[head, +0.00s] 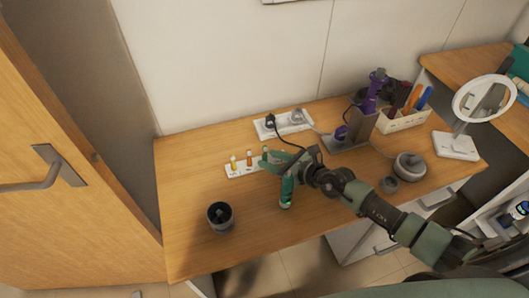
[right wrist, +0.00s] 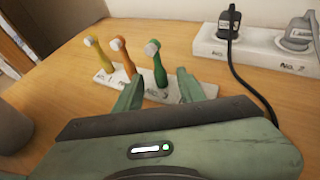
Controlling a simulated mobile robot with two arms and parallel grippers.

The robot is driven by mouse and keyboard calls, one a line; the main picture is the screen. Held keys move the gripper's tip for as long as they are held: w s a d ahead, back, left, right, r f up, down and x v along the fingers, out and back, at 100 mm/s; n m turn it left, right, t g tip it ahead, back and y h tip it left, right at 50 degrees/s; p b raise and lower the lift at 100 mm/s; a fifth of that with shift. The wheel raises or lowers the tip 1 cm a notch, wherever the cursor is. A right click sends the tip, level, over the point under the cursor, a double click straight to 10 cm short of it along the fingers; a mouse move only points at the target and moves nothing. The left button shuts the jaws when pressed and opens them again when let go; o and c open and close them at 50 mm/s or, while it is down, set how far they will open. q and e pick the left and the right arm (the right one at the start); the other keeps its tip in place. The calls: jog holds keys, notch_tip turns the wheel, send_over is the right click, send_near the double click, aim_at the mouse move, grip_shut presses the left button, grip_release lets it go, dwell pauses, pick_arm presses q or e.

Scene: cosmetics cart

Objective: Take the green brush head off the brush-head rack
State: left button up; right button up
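The brush-head rack (right wrist: 105,82) is a white strip on the wooden table, also in the head view (head: 240,170). It holds a yellow brush head (right wrist: 97,55), an orange brush head (right wrist: 122,57) and, at the right, the green brush head (right wrist: 159,68), all upright. In the head view the green one shows only as a small bit beside my gripper. My right gripper (right wrist: 158,87) is open, its fingers pointing at the rack's right end; it also shows in the head view (head: 266,160). The green brush head appears between the fingertips, untouched. My left gripper is out of view.
Behind the rack is a white power strip (right wrist: 255,48) with a black plug (right wrist: 229,22) and its cable. A dark cup (head: 220,216) stands at the front left. A purple device on a stand (head: 352,130), a white bin (head: 405,120) and a round mirror (head: 484,98) are to the right.

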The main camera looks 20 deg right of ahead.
jog(key=shift+w+a+f, duration=0.2)
jog(key=shift+w+a, duration=0.15)
jog(key=shift+w, duration=0.25)
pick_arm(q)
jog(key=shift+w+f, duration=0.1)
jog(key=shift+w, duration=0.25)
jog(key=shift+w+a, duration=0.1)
pick_arm(e)
grip_shut()
jog(key=shift+r, duration=0.15)
